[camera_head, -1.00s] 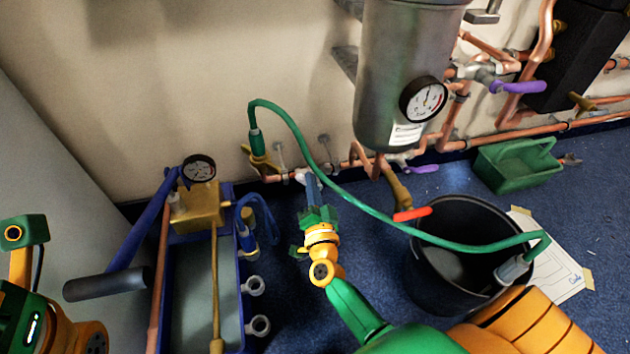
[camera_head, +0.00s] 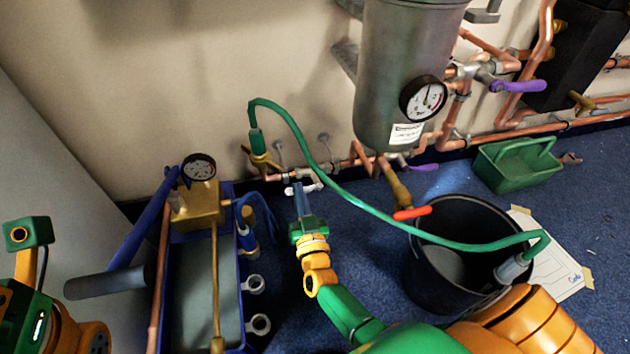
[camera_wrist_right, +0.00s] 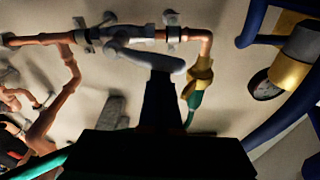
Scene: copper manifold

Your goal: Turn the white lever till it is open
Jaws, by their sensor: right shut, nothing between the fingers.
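The white lever (camera_head: 291,190) sits on the low copper pipe by the wall, below the green hose's brass fitting. In the right wrist view the white lever (camera_wrist_right: 140,57) lies roughly along the pipe, slightly slanted, with its free end in front of my fingers. My right gripper (camera_head: 300,188) is shut with nothing between its fingers. Its tips are at the lever; in the right wrist view the fingertips (camera_wrist_right: 163,76) overlap the lever's end. I cannot tell whether they touch. The lever's end is partly hidden by them. Part of my left arm shows at the left edge, but not its gripper.
A green hose (camera_head: 352,198) arches over to the black bucket (camera_head: 430,285) on the right. A brass valve with a red handle (camera_head: 412,213) stands above the bucket. A blue pump tank (camera_head: 240,300) with a long handle stands left. A grey vessel (camera_head: 400,60) hangs above.

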